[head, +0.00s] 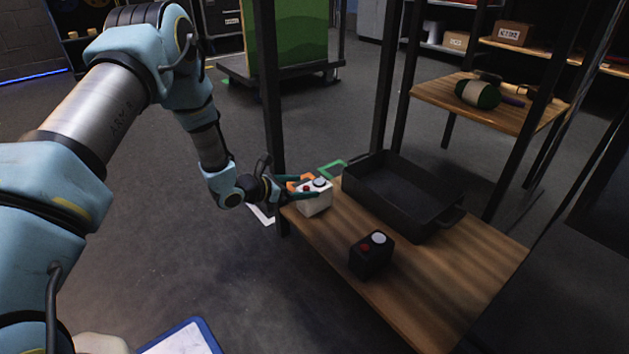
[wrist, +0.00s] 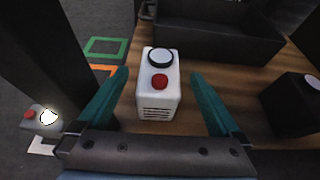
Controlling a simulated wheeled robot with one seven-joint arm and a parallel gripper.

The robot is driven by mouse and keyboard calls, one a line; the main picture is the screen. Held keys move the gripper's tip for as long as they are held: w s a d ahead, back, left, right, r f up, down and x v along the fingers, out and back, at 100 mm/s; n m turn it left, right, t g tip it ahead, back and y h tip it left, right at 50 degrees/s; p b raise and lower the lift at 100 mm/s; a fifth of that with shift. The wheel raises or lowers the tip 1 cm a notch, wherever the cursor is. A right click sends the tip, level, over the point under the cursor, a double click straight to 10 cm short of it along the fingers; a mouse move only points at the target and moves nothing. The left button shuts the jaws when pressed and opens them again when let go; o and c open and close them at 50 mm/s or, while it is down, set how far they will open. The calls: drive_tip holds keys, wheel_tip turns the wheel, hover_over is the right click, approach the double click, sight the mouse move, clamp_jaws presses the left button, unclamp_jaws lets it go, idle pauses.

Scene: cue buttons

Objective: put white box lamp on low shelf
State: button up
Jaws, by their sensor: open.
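The white box lamp (head: 314,203) stands upright on the left end of the low wooden shelf (head: 400,296). It has a red button and a round lamp on top. In the wrist view the white box lamp (wrist: 158,100) is centred, with its lamp looking dark grey and unlit. My gripper (head: 312,186) is open, with its teal fingers on either side of the box. In the wrist view, gaps show between the box and both fingers of my gripper (wrist: 160,76). Whether the fingers touch it lower down is hidden.
A black box with button and lamp (head: 371,258) and a black tray (head: 400,197) share the shelf. A dark post (wrist: 48,65) stands close to the left. Beyond it, another pale box with a glowing lamp (wrist: 42,121) shows. A higher shelf (head: 460,105) is at right.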

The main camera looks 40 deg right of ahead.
drive_tip(key=shift+p+v, duration=0.5)
drive_tip(key=shift+v, duration=1.6)
drive_tip(key=s+a+r+m+y, duration=0.1)
drive_tip(key=a+r+m+y, duration=0.3)
drive_tip(key=a, duration=1.1)
drive_tip(key=s+a+r+m+t+y, duration=0.1)
drive_tip(key=a+r+m+y, duration=0.3)
drive_tip(key=a, duration=1.2)
drive_tip(key=s+a+r+m+t+y, duration=0.1)
drive_tip(key=a+r+m+y, duration=0.4)
drive_tip(key=a+r+m, duration=0.5)
drive_tip(key=s+a+r, duration=0.1)
drive_tip(key=a+r, duration=0.1)
drive_tip(key=a, duration=0.4)
drive_tip(key=shift+r+m, duration=0.3)
drive_tip(key=shift+r, duration=0.05)
wheel_tip(320, 180, up, 47)
drive_tip(key=p, duration=4.6)
drive_tip(key=shift+p, duration=0.4)
